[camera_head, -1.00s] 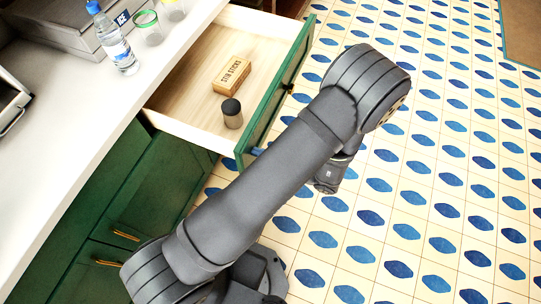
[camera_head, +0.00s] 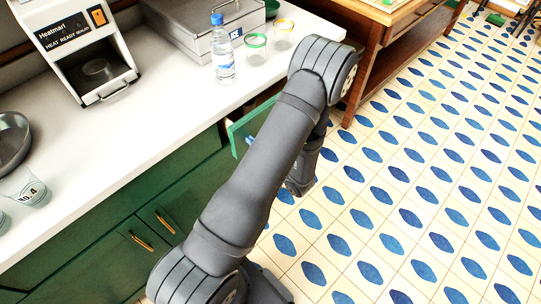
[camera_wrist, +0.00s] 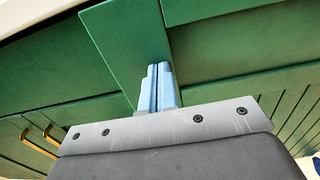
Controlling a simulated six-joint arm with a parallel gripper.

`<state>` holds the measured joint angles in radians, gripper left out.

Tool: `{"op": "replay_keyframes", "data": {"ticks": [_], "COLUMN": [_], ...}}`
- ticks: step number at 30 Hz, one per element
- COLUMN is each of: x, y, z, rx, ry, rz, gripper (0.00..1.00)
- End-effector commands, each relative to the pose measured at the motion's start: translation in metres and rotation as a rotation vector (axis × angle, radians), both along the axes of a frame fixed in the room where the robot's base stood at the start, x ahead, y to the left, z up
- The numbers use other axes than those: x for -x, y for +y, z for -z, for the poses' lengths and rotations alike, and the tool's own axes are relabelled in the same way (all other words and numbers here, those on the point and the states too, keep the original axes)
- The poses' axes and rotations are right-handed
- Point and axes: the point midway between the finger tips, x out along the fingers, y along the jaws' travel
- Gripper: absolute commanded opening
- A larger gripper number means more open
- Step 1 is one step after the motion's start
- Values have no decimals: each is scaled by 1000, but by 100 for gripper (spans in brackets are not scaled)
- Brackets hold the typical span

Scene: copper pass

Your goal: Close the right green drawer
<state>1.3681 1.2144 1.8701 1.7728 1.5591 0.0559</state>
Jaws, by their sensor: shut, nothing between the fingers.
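My gripper (camera_head: 249,140) shows only as a small pale blue tip at the drawer front, the rest behind my arm. In the wrist view my gripper (camera_wrist: 158,88) is shut and empty, its blue fingers pointing at the green drawer front (camera_wrist: 125,45). I cannot tell whether they touch it.
A white counter (camera_head: 150,130) runs above the green cabinets, with a water bottle (camera_head: 222,50), two glasses (camera_head: 255,48), a metal case (camera_head: 190,30) and a heater (camera_head: 85,55) on it. Brass handles (camera_head: 140,240) show on lower doors. Open tiled floor (camera_head: 420,190) lies to the right.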

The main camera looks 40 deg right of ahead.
Motion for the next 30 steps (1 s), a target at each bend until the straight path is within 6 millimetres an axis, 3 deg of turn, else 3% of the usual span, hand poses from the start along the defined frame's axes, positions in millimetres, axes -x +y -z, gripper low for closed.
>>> {"op": "replay_keyframes", "data": {"ticks": [6,12,30], "x": [-45,-68,-81], "y": [1,0,-1], "z": [0,0,-1], "rx": [1,0,5], "ry": [-1,0,-3], "rz": [-4,-1,-3], "gripper": [0,0,0]}}
